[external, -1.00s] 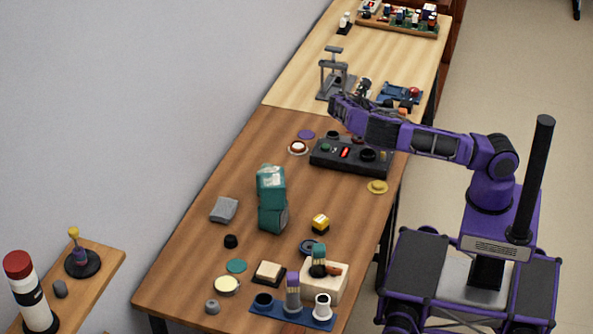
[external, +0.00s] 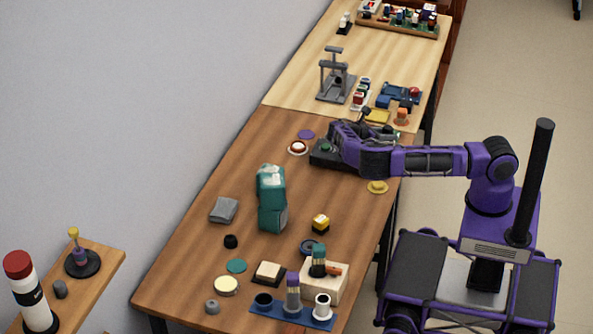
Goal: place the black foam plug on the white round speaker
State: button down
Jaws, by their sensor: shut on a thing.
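My gripper (external: 336,146) is low over the black control panel (external: 320,158), at the far end of the brown table. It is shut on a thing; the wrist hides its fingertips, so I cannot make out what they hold. A small black round piece (external: 230,242) that looks like a foam plug lies on the open brown table, well apart from my gripper. A pale round disc (external: 227,285) in a rim lies nearer the front; it may be the white round speaker. A white round piece with a red centre (external: 298,148) lies just left of the panel.
A tall teal block (external: 271,200) stands mid-table. A blue tray (external: 292,316) with cups is at the front. A grey stand (external: 335,78) is on the lighter table.

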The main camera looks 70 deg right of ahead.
jog(key=c, duration=0.9)
grip_release()
jog(key=shift+f, duration=0.2)
jog(key=o, duration=0.5)
jog(key=shift+c, duration=0.2)
jog(key=shift+r, duration=0.1)
jog(key=shift+r, duration=0.15)
jog(key=v, duration=1.2)
jog(key=shift+w, duration=0.1)
